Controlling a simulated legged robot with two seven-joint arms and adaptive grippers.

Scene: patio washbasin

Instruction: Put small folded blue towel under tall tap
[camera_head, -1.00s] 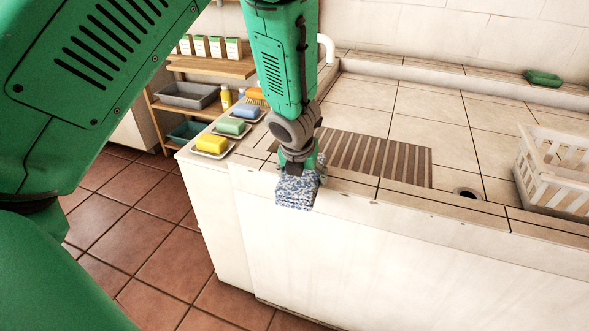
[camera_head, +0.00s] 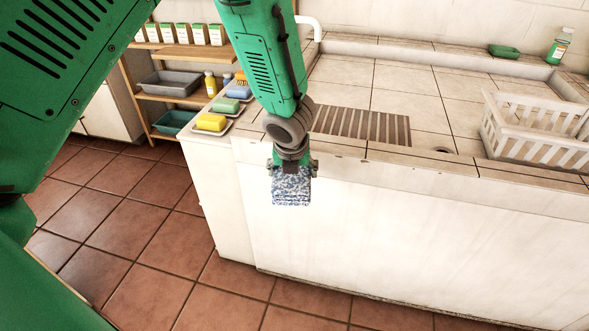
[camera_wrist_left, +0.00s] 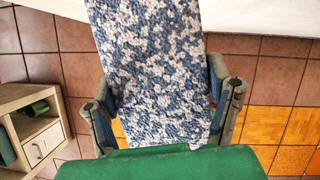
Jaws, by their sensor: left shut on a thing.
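The small folded blue towel (camera_head: 291,187) is mottled blue and white. My left gripper (camera_head: 292,166) is shut on it and holds it in the air in front of the white basin's front wall. In the left wrist view the towel (camera_wrist_left: 155,70) hangs between the two fingers of the gripper (camera_wrist_left: 163,105). The tall tap is mostly hidden behind my arm; a white curved pipe (camera_head: 312,24) beside the arm may be part of it. My right gripper is not in view.
The white tiled basin (camera_head: 405,85) has a brown slatted grate (camera_head: 362,125) and a drain hole (camera_head: 444,150). A white basket (camera_head: 525,135) stands at its right. Soap dishes with yellow (camera_head: 211,122), green and blue bars sit left of my arm. A wooden shelf (camera_head: 185,55) stands behind.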

